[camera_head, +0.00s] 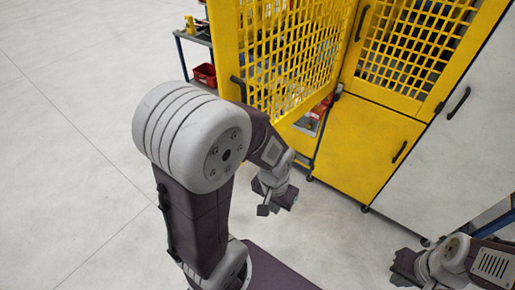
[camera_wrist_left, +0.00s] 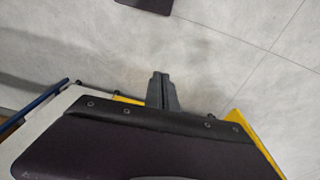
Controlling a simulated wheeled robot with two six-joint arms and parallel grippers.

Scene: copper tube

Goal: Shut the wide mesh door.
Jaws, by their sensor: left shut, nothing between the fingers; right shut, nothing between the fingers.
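The wide mesh door (camera_head: 290,58) is a yellow frame with yellow mesh in the head view. It stands open, swung out from the yellow cabinet (camera_head: 365,150), with a dark handle (camera_head: 238,89) near its left edge. My left arm covers part of the door's lower left. My left gripper (camera_head: 276,204) is shut and empty, in front of and below the door, apart from it in the picture. Its closed fingers also show in the left wrist view (camera_wrist_left: 161,90), over the floor. My right gripper (camera_head: 404,268) is shut and empty at the lower right.
A second yellow mesh panel (camera_head: 415,45) is on the cabinet's right, beside a light grey cabinet side (camera_head: 460,150). A shelf with a red bin (camera_head: 205,75) stands behind the door at the left. The pale floor (camera_head: 75,160) at left is clear.

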